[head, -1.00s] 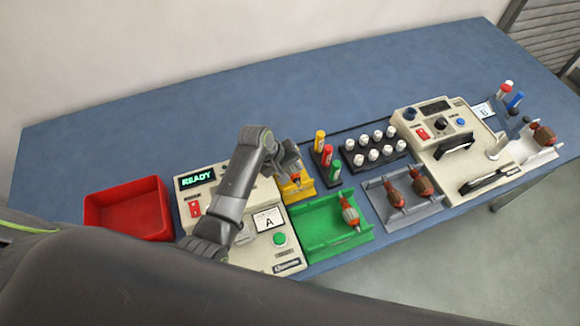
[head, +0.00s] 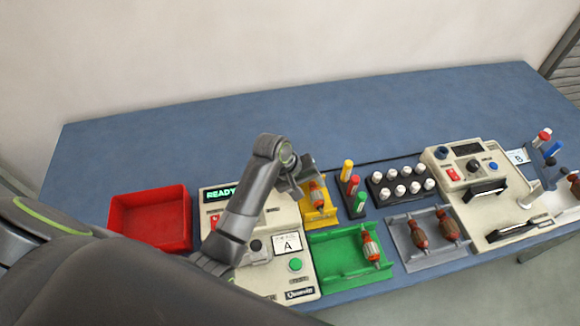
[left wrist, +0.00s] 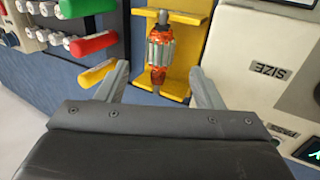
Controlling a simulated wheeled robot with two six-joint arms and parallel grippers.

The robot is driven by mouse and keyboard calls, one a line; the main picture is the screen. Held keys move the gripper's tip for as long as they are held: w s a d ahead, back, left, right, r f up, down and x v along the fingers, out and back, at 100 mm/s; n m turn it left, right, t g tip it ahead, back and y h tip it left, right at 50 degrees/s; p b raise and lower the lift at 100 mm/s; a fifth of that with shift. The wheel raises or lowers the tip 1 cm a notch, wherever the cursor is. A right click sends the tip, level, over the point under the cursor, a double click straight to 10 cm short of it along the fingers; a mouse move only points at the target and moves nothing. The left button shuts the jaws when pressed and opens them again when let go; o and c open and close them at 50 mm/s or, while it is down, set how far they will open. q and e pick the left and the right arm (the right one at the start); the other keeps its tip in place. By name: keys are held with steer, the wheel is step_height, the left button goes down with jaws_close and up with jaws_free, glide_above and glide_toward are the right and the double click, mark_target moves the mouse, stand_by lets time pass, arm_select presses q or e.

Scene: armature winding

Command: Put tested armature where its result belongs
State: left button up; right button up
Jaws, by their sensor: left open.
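An armature with a copper-red winding (head: 317,193) lies in the yellow cradle (head: 322,218), beside the tester (head: 262,262), whose display reads READY. In the left wrist view the armature (left wrist: 159,50) lies lengthwise between the finger lines, in the yellow cradle (left wrist: 188,50). My left gripper (head: 296,187) is open and empty, just at the cradle; its fingertips (left wrist: 161,85) are on either side of the armature's near end, apart from it. The green tray (head: 336,262) holds one armature (head: 370,247) at its right end. The red bin (head: 150,218) looks empty. My right gripper does not show.
A small rack of yellow, red and green pens (head: 353,190) stands right of the cradle, beside a black block of white-capped pieces (head: 400,185). A grey tray (head: 430,258) holds two armatures. A second machine (head: 480,185) stands at right. The back of the blue table is clear.

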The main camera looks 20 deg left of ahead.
arm_select(q)
steer(key=v, duration=1.1)
steer(key=shift+r, duration=0.3)
steer(key=shift+f, duration=0.1)
